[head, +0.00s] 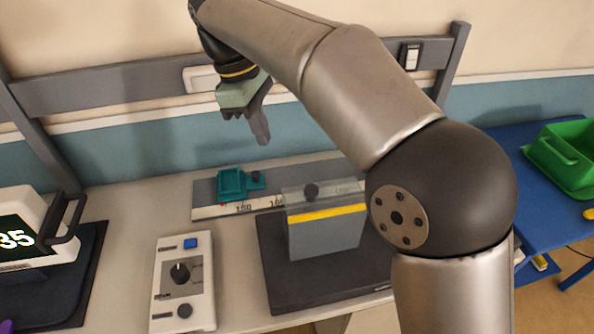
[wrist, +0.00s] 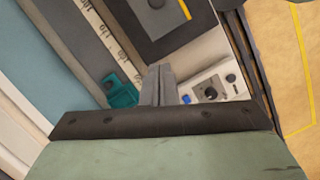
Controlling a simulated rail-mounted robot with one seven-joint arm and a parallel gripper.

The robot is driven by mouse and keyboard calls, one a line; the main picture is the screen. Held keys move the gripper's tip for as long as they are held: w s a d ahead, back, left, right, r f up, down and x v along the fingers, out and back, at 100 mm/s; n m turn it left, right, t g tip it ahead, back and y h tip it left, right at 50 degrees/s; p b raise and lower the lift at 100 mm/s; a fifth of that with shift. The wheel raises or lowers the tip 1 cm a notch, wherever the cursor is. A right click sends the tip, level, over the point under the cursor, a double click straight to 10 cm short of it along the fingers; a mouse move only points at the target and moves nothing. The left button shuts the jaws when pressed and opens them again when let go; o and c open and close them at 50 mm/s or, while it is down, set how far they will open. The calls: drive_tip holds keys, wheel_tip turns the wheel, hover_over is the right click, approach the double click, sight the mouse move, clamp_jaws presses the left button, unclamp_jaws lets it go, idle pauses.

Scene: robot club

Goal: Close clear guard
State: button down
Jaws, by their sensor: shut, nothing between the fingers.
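A teal clamp (head: 232,183) sits on a ruled rail (head: 210,211) behind the guard. A control box (head: 183,281) with a dial stands left of it. A display unit (head: 28,232) is at far left. A green bin (head: 560,160) is on a blue table at right.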

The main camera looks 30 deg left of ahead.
approach(303, 197)
wheel_tip(303, 197, down, 3)
drive_tip(key=s+a, duration=0.1)
drive_tip(key=a, duration=0.2)
drive_tip(key=shift+w+d+f, duration=0.15)
drive_tip(key=shift+d, duration=0.5)
drive_tip(key=shift+w+d+f, duration=0.15)
drive_tip(key=shift+d, duration=0.5)
drive_tip(key=shift+w+d+f, duration=0.15)
drive_tip(key=shift+d, duration=0.45)
drive_tip(key=shift+w, duration=0.1)
